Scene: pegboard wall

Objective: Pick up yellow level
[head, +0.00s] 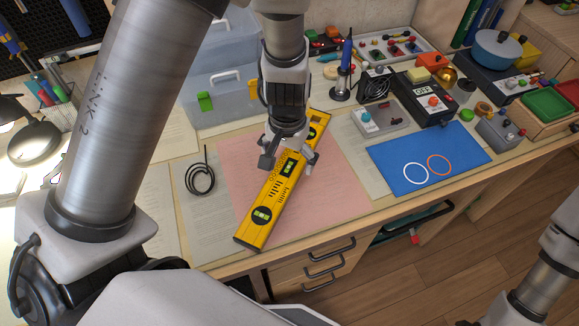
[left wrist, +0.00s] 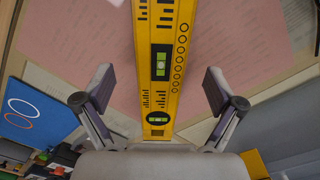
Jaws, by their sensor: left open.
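The yellow level (head: 264,212) lies slantwise on a pink sheet on the desk, with green bubble vials and black markings. My left gripper (head: 288,162) is open above the upper half of the level, pointing down. In the left wrist view the level (left wrist: 161,65) runs between the two open fingers of the left gripper (left wrist: 157,92), with a gap on each side. Part of the level is hidden under the gripper in the head view. My right gripper is not in view; only part of my right arm shows at the lower right.
The pink sheet (head: 345,185) has bare room on both sides of the level. A black cable coil (head: 201,178) lies to the left. A blue mat (head: 458,145) with two rings lies to the right. Clear storage boxes (head: 222,90) and a soldering iron (head: 346,58) stand behind.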

